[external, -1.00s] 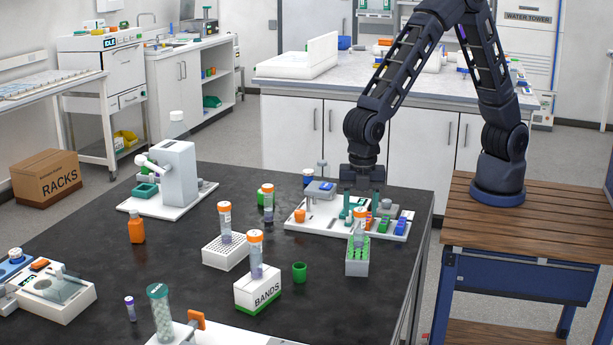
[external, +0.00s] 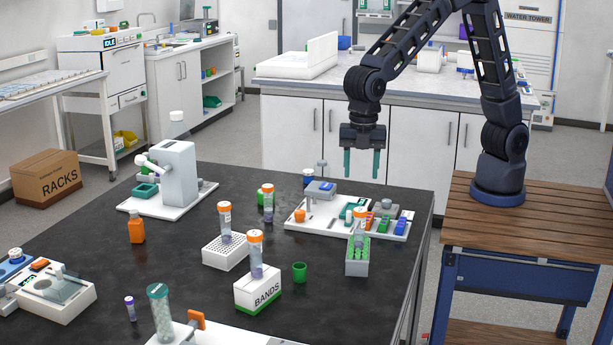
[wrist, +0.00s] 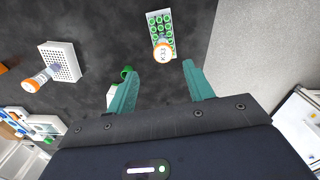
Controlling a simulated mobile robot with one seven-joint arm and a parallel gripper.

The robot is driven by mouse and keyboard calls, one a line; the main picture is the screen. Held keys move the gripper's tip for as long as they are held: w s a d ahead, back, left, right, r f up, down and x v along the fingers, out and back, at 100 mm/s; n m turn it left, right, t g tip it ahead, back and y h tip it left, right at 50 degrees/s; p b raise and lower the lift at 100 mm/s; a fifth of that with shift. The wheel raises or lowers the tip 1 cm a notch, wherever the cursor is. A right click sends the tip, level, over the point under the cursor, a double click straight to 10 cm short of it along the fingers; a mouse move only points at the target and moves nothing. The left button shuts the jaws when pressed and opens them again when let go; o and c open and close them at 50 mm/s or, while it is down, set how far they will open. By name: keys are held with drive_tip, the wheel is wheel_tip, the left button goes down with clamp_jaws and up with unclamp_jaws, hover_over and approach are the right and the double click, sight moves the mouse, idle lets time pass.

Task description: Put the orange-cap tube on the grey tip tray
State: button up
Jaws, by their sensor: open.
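Several orange-cap tubes stand on the dark bench. One (external: 360,228) is upright in a pale grey tray with green tips (external: 357,268); it also shows in the wrist view, its cap (wrist: 163,51) marked K33. Another tube (external: 225,225) stands in a whitish-grey holed tray (external: 222,254), seen at the left of the wrist view (wrist: 62,60). Others are on the BANDS box (external: 256,257) and farther back (external: 268,200). I cannot tell which tube or tray is meant. My gripper (external: 362,164) is open, empty and raised above the bench, fingers down; the K33 cap appears just beyond its fingertips (wrist: 160,82).
A green cup (external: 300,272) stands right of the BANDS box (external: 259,294). A white board with coloured blocks (external: 310,223) lies behind the green-tip tray. An orange bottle (external: 137,228) and a white device (external: 178,175) stand left. The bench's right edge is close to the green-tip tray.

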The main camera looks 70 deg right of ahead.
drive_tip(key=w+d+r+m+t, duration=0.1)
drive_tip(key=d+r+m, duration=0.25)
drive_tip(key=d, duration=0.65)
drive_tip(key=d+r+m, duration=0.3)
drive_tip(key=d+r, duration=0.2)
drive_tip(key=d, duration=0.5)
drive_tip(key=w+d+r+m+t, duration=0.1)
drive_tip(key=d+r+m, duration=0.3)
drive_tip(key=d, duration=0.7)
drive_tip(key=s+d+m+t, duration=0.1)
drive_tip(key=s+d+m, duration=0.4)
drive_tip(key=d, duration=0.5)
drive_tip(key=s+d+m+t, duration=0.1)
drive_tip(key=s+d+m, duration=0.4)
drive_tip(key=s+d, duration=0.5)
drive_tip(key=shift+s+d+r, duration=0.3)
drive_tip(key=shift+d+r, duration=0.1)
drive_tip(key=shift+d, duration=0.3)
